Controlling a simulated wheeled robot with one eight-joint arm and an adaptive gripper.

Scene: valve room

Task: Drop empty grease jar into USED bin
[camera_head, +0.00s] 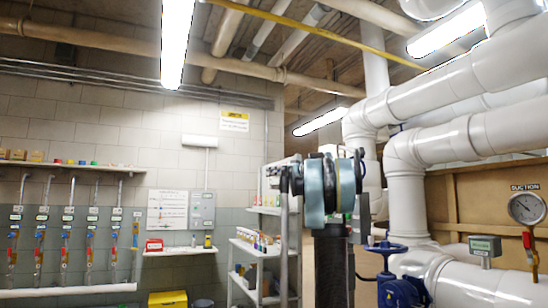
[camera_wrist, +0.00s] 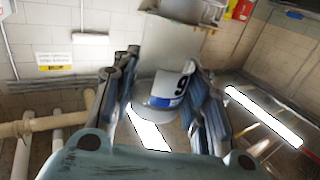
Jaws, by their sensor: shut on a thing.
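A white jar with a blue band and a dark mark (camera_wrist: 160,96) sits between the fingers of my gripper (camera_wrist: 160,72) in the wrist view. The fingers press on it from both sides, and it appears tilted. In the head view my gripper and teal wrist (camera_head: 318,190) are raised in front of the shelving, and the jar cannot be made out there. No bin labelled USED is readable. A yellow container (camera_head: 168,299) and a dark round container (camera_head: 202,303) show low at the bottom edge, cut off by the frame.
A shelf rack (camera_head: 262,247) with small items stands behind my arm. White pipes (camera_head: 460,135), a blue valve (camera_head: 388,248) and a suction gauge (camera_head: 527,208) fill the right side. A wall shelf (camera_head: 180,251) and a tube rack (camera_head: 66,245) are at left.

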